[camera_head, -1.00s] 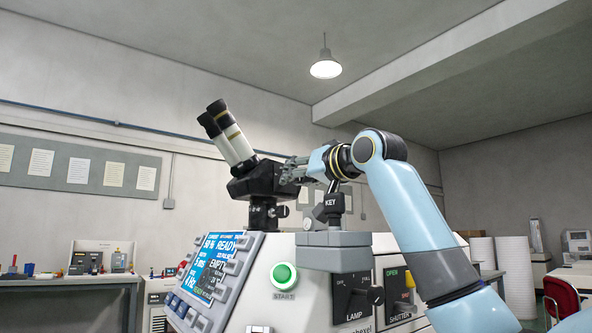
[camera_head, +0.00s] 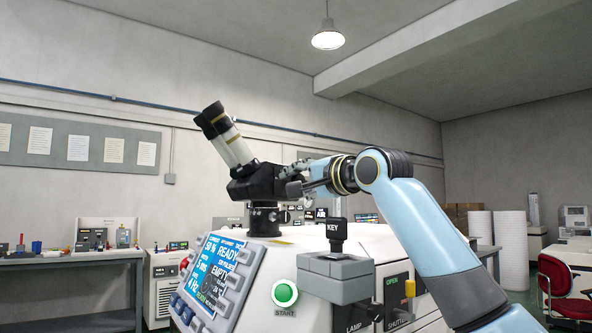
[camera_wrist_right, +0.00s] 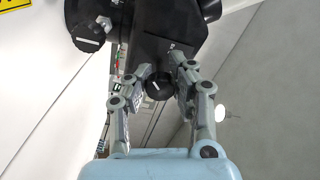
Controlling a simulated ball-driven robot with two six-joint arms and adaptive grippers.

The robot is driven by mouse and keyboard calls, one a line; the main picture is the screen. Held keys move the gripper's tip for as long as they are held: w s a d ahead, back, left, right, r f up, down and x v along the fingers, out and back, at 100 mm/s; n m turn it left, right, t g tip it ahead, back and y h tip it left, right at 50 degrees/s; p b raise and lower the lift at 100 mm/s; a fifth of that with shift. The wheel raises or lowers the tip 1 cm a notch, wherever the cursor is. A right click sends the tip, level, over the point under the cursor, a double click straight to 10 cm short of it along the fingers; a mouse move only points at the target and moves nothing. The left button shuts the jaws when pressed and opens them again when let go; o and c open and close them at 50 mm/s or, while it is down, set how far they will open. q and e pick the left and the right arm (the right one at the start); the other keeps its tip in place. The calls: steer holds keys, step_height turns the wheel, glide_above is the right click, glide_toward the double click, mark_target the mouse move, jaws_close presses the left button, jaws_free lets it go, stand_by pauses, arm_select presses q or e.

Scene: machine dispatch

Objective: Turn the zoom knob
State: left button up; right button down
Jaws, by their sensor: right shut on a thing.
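The microscope has a black head (camera_head: 257,182) with two pale eyepiece tubes (camera_head: 236,150) tilted up to the left. My right gripper (camera_head: 297,180) is at the right side of this head. In the right wrist view, the fingers of my right gripper (camera_wrist_right: 163,72) are shut on a small black knob (camera_wrist_right: 159,88) with a white mark, on the side of the microscope head (camera_wrist_right: 160,35). I take it for the zoom knob; no label is readable on it. In the head view the fingers largely hide it. My left gripper is not in view.
A larger black knob (camera_wrist_right: 88,35) with a white line is beside the head in the wrist view.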

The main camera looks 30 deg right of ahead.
steer(key=m+p, duration=0.3)
steer(key=m, duration=0.1)
steer(key=shift+m+p, duration=0.9)
steer(key=shift+p, duration=0.05)
steer(key=shift+f, duration=0.1)
steer(key=c, duration=1.1)
jaws_free()
steer(key=shift+s, duration=0.1)
steer(key=shift+o, duration=0.2)
steer(key=s+d, duration=0.1)
steer(key=s, duration=1.1)
steer(key=shift+d, duration=0.35)
steer(key=shift+w, duration=0.1)
